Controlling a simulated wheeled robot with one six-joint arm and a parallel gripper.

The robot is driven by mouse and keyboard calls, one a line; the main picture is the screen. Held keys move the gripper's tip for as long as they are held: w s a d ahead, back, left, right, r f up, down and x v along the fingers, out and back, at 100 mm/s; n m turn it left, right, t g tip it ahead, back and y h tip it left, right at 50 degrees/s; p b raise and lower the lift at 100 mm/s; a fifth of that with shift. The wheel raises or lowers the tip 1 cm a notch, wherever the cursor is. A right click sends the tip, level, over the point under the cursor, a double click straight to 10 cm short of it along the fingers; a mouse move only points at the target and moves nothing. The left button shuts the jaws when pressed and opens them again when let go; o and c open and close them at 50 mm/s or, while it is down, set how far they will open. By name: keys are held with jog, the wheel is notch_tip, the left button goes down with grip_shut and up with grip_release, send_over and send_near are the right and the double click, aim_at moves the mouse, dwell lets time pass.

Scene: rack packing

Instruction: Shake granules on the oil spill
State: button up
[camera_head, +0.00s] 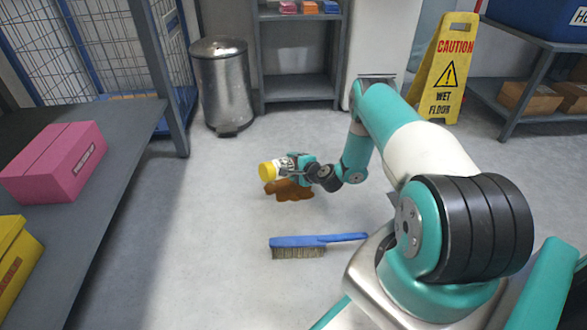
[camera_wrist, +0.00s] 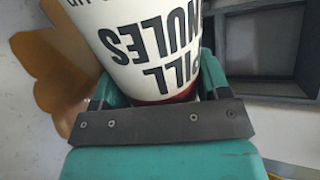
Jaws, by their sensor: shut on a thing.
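My gripper (camera_head: 297,164) is shut on the spill granules container, a white tub with black lettering and a yellow end (camera_head: 267,171). In the head view the tub is tilted onto its side, its yellow end to the left, above the floor. In the wrist view the tub (camera_wrist: 140,45) shows large dark letters and a red band at its near end, between the jaws.
A blue brush (camera_head: 300,241) lies on the floor in front of the spill. A metal bin (camera_head: 222,85), a grey shelf (camera_head: 297,88) and a yellow caution sign (camera_head: 443,70) stand behind. A shelf with a pink box (camera_head: 55,165) is at left. Floor left of the spill is clear.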

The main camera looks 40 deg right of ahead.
aim_at(262, 178)
jog(key=shift+d+f+b, duration=0.1)
jog(key=shift+f+b, duration=0.25)
jog(key=shift+f, duration=0.1)
jog(key=shift+w+a+r, duration=0.3)
jog(key=shift+w+a, duration=0.2)
jog(key=shift+a, duration=0.25)
jog(key=a, duration=0.3)
jog(key=w+a+p, duration=0.1)
jog(key=a, duration=0.3)
jog(key=w+a, duration=0.1)
jog(key=a, duration=0.2)
jog(key=shift+w+a, duration=0.2)
jog(key=shift+a, duration=0.2)
jog(key=shift+s+d+p, duration=1.65)
jog(key=shift+s+d, duration=1.6)
jog(key=shift+d, duration=1.6)
notch_tip(262, 178, up, 8)
jog(key=d+n+h+p, duration=0.1)
jog(key=n+h+p, duration=0.4)
jog(key=n+p, duration=0.3)
jog(key=p, duration=0.4)
jog(key=shift+s+d+p, duration=0.15)
jog(key=shift+d+p, duration=0.1)
jog(key=shift+p, duration=0.1)
